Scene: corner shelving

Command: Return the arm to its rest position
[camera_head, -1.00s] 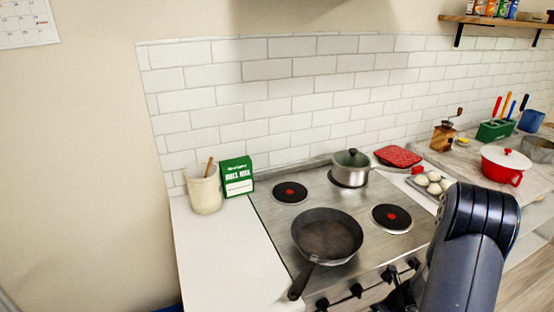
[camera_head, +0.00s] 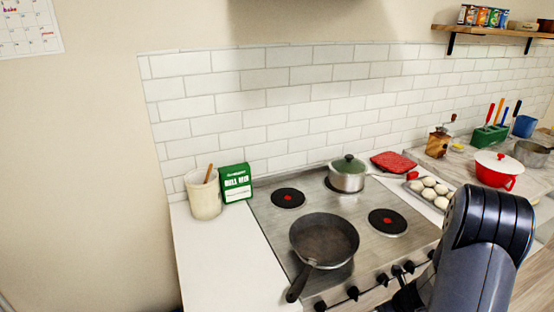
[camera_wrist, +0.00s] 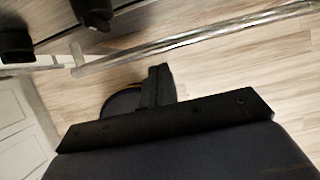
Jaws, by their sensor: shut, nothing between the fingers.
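My arm (camera_head: 482,245) stands at the lower right of the head view, in front of the stove's right side, with its bend up and its lower part cut off by the frame. My gripper (camera_wrist: 160,75) shows in the wrist view as a dark, shut shape with nothing held. It is over the wood floor, near the stove front. A metal oven handle (camera_wrist: 190,38) crosses the upper part of that view.
A black frying pan (camera_head: 324,240) sits on the front left of the stove (camera_head: 270,222), its handle toward the front edge. A lidded pot (camera_head: 347,178) is behind. Control knobs (camera_wrist: 95,10) jut from the stove front. Open floor (camera_wrist: 260,60) lies below.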

